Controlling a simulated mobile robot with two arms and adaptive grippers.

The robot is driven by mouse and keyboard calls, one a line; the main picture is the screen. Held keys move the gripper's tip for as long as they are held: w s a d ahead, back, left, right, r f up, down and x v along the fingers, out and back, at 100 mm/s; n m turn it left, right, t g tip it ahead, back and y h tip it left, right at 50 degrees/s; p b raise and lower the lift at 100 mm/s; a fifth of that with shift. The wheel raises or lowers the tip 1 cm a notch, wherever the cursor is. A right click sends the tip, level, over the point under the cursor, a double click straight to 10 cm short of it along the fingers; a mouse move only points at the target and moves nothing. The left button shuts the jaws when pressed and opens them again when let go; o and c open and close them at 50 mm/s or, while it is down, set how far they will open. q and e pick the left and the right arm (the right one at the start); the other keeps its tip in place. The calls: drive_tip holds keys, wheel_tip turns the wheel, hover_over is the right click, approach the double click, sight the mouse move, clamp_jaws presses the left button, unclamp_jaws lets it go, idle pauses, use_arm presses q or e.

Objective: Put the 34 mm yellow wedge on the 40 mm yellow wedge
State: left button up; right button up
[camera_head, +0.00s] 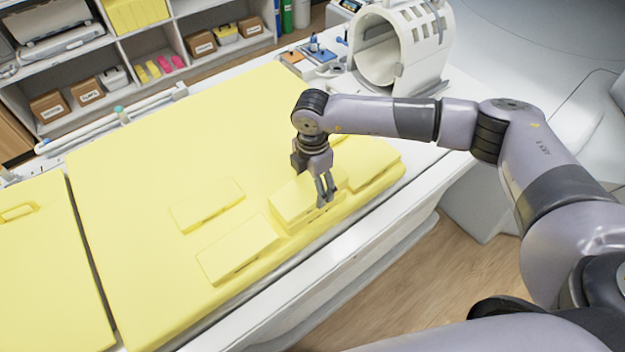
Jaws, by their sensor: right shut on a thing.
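My right gripper (324,200) points down at the near edge of the yellow mat and is shut on a yellow wedge (293,203). This wedge seems to lie on or just above another yellow piece; the same colour hides the boundary. Another yellow wedge (370,170) is right beside it, partly behind the gripper and arm. Two more flat yellow wedges lie to the left, one nearer the front edge (238,250) and one farther back (207,205). The size labels are too small to read, so I cannot tell the 34 mm from the 40 mm wedge. My left gripper is not in view.
The yellow mat (140,200) lies on a white table, with its far left part bare. A white coil (400,50) and small blue items (318,50) stand at the back. Shelves with boxes are behind. Another yellow pad (50,275) lies at left.

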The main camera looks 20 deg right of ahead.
sight(312, 183)
drive_tip(key=shift+f+b, duration=0.4)
drive_tip(key=shift+b, duration=0.05)
drive_tip(key=o, duration=0.9)
drive_tip(key=shift+r, duration=0.1)
drive_tip(key=shift+o, duration=0.2)
drive_tip(key=shift+r, duration=0.1)
drive_tip(key=shift+r+p, duration=0.3)
drive_tip(key=shift+p, duration=0.2)
wheel_tip(312, 183, up, 12)
drive_tip(key=b, duration=0.5)
